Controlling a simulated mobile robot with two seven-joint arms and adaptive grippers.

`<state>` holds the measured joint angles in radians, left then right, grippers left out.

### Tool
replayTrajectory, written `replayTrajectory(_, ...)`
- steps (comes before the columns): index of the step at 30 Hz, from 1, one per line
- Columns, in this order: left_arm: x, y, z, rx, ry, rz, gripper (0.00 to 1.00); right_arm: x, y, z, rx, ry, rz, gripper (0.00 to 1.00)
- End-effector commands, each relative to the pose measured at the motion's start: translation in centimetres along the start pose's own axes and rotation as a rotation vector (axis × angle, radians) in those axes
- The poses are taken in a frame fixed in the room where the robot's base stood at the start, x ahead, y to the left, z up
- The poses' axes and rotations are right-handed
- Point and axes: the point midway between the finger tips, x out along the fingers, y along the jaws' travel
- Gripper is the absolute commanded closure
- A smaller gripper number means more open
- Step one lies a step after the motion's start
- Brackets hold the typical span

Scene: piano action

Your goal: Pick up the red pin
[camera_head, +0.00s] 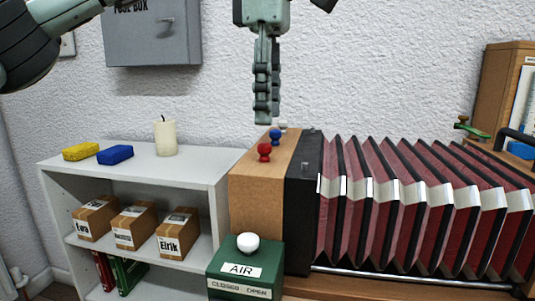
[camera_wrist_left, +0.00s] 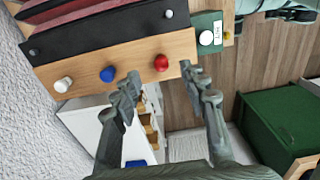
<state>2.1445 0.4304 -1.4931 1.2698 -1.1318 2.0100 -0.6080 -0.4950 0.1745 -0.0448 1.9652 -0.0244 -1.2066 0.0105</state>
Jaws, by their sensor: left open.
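The red pin (camera_head: 264,152) stands upright on the top of the wooden end block (camera_head: 262,185), nearest the front of a row of three. It also shows in the wrist view (camera_wrist_left: 161,63). A blue pin (camera_head: 275,136) and a white pin (camera_head: 283,126) stand behind it. My left gripper (camera_head: 266,118) hangs fingers down above the block, near the pins. In the wrist view its fingers (camera_wrist_left: 164,86) are spread apart with nothing between them, and the red pin appears just beyond the fingertips. My right gripper is in neither view.
The red pleated bellows (camera_head: 400,200) with a black end board (camera_head: 303,190) adjoin the block on the right. A green AIR box (camera_head: 243,287) with a white knob stands in front. A white shelf (camera_head: 190,172) on the left bears a candle (camera_head: 165,137) and yellow and blue blocks.

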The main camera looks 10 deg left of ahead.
Motion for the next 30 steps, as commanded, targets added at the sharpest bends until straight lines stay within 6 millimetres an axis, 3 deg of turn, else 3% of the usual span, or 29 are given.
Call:
replayTrajectory(5,0.9,0.0,-0.1,0.000,-0.001,0.000,0.57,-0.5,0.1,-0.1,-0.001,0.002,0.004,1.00)
replayTrajectory(15,5.2,0.0,-0.6,-0.001,-0.001,0.002,0.57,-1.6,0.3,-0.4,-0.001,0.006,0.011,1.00)
replayTrajectory(23,5.5,0.0,-0.6,-0.001,-0.002,0.002,0.57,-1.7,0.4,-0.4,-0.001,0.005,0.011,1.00)
replayTrajectory(30,5.5,0.0,-0.6,-0.001,-0.002,0.002,0.84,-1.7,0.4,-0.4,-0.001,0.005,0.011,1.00)
